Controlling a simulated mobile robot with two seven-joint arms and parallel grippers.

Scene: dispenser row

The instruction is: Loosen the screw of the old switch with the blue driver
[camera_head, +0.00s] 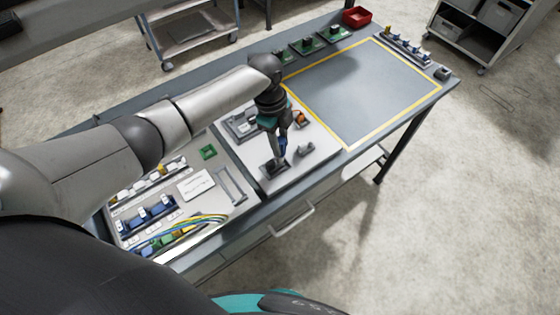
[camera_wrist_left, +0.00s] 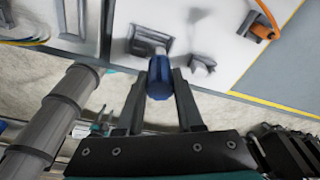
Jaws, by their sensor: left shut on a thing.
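The blue driver (camera_head: 283,146) is held upright in my left gripper (camera_head: 279,153), over the front part of the white board. In the left wrist view the driver's blue handle (camera_wrist_left: 159,80) sits between the two dark fingers of the gripper (camera_wrist_left: 160,84), which are shut on it. A dark grey block (camera_head: 271,170), which looks like the old switch, stands just under the gripper; it also shows in the left wrist view (camera_wrist_left: 146,40). The driver's tip and the screw are hidden, so I cannot tell whether they touch. My right gripper is in neither view.
A small grey part (camera_head: 304,150) stands right of the gripper, with an orange item (camera_head: 299,119) behind it. A panel with switches and coloured wires (camera_head: 205,215) lies left. The yellow-framed grey area (camera_head: 365,90) is clear. A red bin (camera_head: 357,17) stands far back.

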